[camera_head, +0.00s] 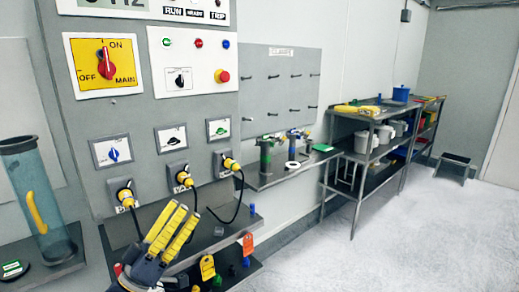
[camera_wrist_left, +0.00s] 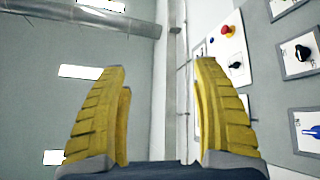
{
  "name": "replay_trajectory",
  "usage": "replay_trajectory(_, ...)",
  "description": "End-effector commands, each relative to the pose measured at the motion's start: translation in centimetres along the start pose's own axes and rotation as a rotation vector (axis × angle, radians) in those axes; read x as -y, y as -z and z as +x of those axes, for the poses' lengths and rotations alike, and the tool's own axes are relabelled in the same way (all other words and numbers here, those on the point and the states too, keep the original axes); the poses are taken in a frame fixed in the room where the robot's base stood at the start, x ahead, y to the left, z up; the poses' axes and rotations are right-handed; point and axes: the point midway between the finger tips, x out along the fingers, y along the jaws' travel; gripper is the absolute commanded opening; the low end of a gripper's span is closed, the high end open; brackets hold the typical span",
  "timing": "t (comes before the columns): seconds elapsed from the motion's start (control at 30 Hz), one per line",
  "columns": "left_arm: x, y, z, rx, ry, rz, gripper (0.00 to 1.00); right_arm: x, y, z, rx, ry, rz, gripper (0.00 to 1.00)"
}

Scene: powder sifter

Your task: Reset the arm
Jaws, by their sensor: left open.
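My left gripper (camera_head: 178,212) shows low in the head view, left of the middle, with its yellow ridged fingers pointing up and to the right. In the left wrist view the same gripper (camera_wrist_left: 160,85) has its two yellow fingers well apart, with nothing between them. Behind the fingers, that view shows a grey wall and a control panel (camera_wrist_left: 228,78) turned sideways. My right gripper is not in either view.
A grey panel holds the red main switch (camera_head: 105,62), a red stop button (camera_head: 222,76) and plugged yellow connectors (camera_head: 124,194). Shelves with coloured tags (camera_head: 207,268) lie around the gripper. A clear blue cylinder (camera_head: 35,195) stands left. Shelving (camera_head: 368,160) stands right, beside open floor.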

Motion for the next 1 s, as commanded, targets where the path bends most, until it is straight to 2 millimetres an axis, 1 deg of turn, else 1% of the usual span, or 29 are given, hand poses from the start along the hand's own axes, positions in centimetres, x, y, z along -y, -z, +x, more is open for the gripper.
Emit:
replay_trajectory(0.03, -1.0, -2.1, -1.0, 0.045, -0.021, 0.050, 0.66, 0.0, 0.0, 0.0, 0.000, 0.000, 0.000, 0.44)
replay_trajectory(0.07, -1.6, -3.3, -1.6, 0.075, -0.035, 0.088, 0.66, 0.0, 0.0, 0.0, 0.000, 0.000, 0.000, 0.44)
replay_trajectory(0.1, -2.3, -5.0, -2.4, 0.118, -0.050, 0.139, 0.66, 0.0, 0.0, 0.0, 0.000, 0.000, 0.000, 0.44)
replay_trajectory(0.17, -3.0, -7.5, -3.7, 0.187, -0.063, 0.217, 0.66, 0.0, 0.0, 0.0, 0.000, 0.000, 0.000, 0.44)
replay_trajectory(0.2, -3.2, -9.1, -4.7, 0.235, -0.066, 0.268, 0.66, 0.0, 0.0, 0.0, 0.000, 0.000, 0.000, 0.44)
replay_trajectory(0.27, -3.3, -11.6, -6.2, 0.312, -0.060, 0.345, 0.66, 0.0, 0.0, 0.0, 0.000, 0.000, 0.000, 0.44)
replay_trajectory(0.3, -3.2, -13.2, -7.3, 0.367, -0.051, 0.396, 0.66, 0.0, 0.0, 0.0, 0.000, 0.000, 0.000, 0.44)
replay_trajectory(0.37, -2.8, -15.4, -9.2, 0.453, -0.028, 0.472, 0.66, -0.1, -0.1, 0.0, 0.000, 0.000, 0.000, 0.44)
replay_trajectory(0.4, -2.3, -16.8, -10.5, 0.513, -0.007, 0.521, 0.66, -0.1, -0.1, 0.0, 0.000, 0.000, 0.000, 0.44)
replay_trajectory(0.47, -1.4, -18.8, -12.7, 0.609, 0.033, 0.592, 0.66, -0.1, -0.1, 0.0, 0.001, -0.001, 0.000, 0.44)
replay_trajectory(0.5, -0.6, -19.9, -14.3, 0.676, 0.065, 0.638, 0.66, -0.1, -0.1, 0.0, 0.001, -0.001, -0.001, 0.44)
replay_trajectory(0.57, 0.7, -21.3, -17.0, 0.779, 0.123, 0.703, 0.66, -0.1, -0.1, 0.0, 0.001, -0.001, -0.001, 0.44)
replay_trajectory(0.6, 1.5, -22.0, -18.9, 0.851, 0.166, 0.744, 0.66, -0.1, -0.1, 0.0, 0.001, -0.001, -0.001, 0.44)
replay_trajectory(0.67, 2.8, -22.8, -22.1, 0.964, 0.238, 0.801, 0.66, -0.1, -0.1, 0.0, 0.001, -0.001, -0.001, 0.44)
replay_trajectory(0.7, 3.7, -23.1, -24.4, 1.041, 0.290, 0.836, 0.66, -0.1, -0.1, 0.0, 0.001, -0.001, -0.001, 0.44)
replay_trajectory(0.77, 4.8, -23.1, -28.0, 1.156, 0.374, 0.884, 0.66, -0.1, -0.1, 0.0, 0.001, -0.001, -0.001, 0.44)
replay_trajectory(0.8, 5.4, -22.9, -30.2, 1.226, 0.426, 0.910, 0.66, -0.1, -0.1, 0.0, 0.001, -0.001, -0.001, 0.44)
replay_trajectory(0.9, 6.2, -22.0, -34.7, 1.369, 0.539, 0.959, 0.66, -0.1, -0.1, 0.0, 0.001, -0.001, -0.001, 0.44)
replay_trajectory(1.0, 6.6, -21.0, -38.2, 1.476, 0.626, 0.990, 0.66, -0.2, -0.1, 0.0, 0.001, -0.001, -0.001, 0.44)
